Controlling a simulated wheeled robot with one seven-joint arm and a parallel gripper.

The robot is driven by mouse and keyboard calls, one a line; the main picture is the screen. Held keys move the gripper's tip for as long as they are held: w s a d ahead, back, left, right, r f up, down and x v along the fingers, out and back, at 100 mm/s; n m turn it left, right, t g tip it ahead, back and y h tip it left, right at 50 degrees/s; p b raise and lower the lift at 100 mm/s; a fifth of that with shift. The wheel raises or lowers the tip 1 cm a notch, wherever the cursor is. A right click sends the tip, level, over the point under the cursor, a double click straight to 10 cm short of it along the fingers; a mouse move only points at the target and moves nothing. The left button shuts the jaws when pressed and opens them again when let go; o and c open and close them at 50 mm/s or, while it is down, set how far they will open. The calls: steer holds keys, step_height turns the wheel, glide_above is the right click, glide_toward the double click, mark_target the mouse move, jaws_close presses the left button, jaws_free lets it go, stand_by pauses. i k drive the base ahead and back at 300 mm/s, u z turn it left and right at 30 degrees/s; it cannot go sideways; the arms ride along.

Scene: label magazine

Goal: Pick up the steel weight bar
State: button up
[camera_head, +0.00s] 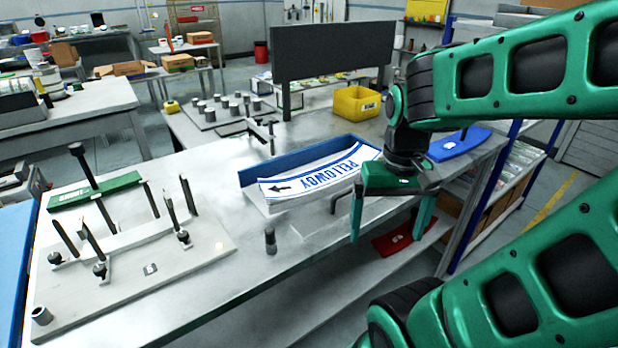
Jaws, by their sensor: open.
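My gripper (390,214) is open, its two green fingers pointing down over the right front part of the bench. Nothing shows between the fingers. A pale grey metal piece with a thin dark upright handle (338,200) lies at the front of the label stack, left of my left finger; it may be the steel weight bar, but I cannot tell for sure. The stack of white labels (315,178) with blue "PELLOWBY" lettering and a black arrow lies against a blue back wall (290,162). My gripper body hides the bench area behind it.
A fixture board (150,300) with upright pins and a green strip (95,192) fills the bench's left. A short dark post (270,240) stands near the front edge. A dark panel (335,50), yellow bin (357,102) and several grey cylinders (225,105) stand behind.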

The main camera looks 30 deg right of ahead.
mark_target(306, 227)
steer(key=z, duration=0.5)
steer(key=k, duration=1.1)
steer(key=z, duration=0.2)
steer(key=i, duration=0.7)
steer(key=z, duration=0.35)
